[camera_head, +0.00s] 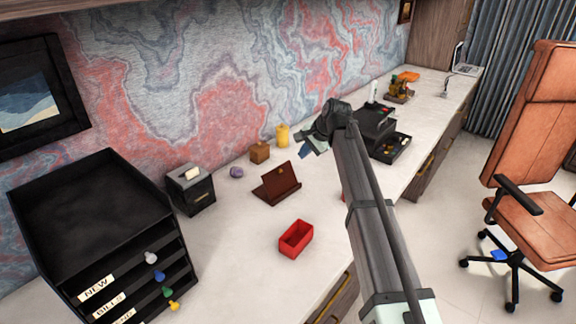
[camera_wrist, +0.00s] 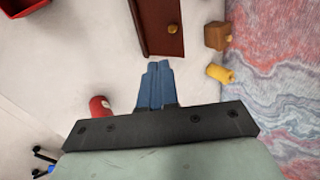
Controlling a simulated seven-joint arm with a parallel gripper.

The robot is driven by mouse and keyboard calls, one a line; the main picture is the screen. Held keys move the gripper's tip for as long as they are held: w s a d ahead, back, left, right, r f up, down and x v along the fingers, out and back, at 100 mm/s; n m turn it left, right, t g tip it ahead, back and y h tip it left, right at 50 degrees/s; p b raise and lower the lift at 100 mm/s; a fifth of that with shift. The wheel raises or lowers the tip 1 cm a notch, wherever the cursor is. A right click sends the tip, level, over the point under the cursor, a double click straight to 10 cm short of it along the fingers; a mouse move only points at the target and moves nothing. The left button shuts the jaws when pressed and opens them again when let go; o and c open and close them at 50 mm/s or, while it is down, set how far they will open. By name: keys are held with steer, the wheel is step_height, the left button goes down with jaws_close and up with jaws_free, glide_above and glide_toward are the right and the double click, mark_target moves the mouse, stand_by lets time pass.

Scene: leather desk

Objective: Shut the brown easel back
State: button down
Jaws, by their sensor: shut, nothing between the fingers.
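The brown easel (camera_head: 280,182) stands on the white desk in the head view, left of my gripper. Its back panel is raised and leans at a tilt over its base, so it stands open. In the wrist view a brown panel of the easel (camera_wrist: 160,22) with a small brass knob shows at the top centre, cut off by the frame edge. My gripper (camera_head: 308,150) hangs above the desk to the right of the easel. In the wrist view its blue fingers (camera_wrist: 155,82) are together and empty, with the tips apart from the easel in the picture.
A red box (camera_head: 296,239) stands in front of the easel. A wooden cube (camera_head: 260,152), a yellow cylinder (camera_head: 282,136) and a purple object (camera_head: 236,172) are behind it. A red object (camera_wrist: 101,106) lies left of my fingers. A black shelf (camera_head: 100,220) fills the left.

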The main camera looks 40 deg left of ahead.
glide_toward(281, 170)
step_height(281, 170, down, 5)
steer(key=a, duration=0.1)
steer(key=shift+w+a+f, duration=0.1)
steer(key=shift+a, duration=0.4)
steer(key=shift+a+f, duration=0.15)
steer(key=shift+a, duration=0.4)
steer(key=shift+a, duration=0.15)
steer(key=shift+a+h, duration=0.25)
steer(key=shift+h, duration=0.05)
